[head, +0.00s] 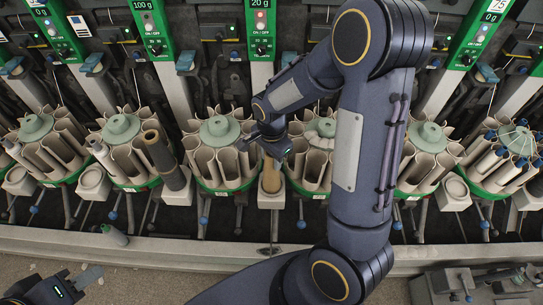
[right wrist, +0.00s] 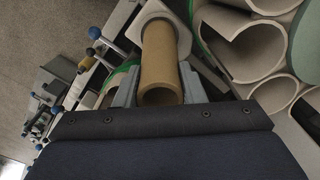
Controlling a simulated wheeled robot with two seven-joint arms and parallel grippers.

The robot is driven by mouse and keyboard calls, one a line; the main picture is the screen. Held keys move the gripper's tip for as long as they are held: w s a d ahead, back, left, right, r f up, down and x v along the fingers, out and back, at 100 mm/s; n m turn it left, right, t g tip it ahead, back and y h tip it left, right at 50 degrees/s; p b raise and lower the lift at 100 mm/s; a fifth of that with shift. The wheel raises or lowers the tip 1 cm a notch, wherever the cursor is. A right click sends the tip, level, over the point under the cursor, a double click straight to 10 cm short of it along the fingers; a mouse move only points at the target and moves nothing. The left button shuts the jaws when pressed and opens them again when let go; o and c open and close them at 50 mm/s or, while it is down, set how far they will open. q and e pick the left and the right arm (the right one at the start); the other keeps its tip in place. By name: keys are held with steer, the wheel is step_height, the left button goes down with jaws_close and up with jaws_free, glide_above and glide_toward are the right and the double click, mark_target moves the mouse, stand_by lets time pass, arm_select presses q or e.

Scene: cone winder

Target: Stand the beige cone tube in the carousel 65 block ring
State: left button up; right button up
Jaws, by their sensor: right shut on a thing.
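The beige cone tube (head: 271,178) is upright, with its lower end at the pale block (head: 271,200) between two middle carousels. My right gripper (head: 272,146) is at the tube's top. In the right wrist view the tube (right wrist: 160,65) sits between both fingers, and its far end meets the pale block (right wrist: 181,38). I cannot tell whether it is fully seated in the ring. The carousel numbers are too small to read. My left gripper (head: 88,277) is low at the far left, away from the tube; its finger gap is unclear.
Carousels with open pale pockets, such as this one (head: 219,135), stand in a row on both sides. A dark tube (head: 158,152) leans at the left. A small grey-green cylinder (head: 115,235) lies on the front rail (head: 180,250). Blue-knobbed levers (head: 301,224) stick out below.

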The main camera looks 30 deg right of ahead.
steer(key=o, duration=1.2)
steer(key=shift+c, duration=0.2)
step_height(320, 180, up, 7)
steer(key=shift+r, duration=0.4)
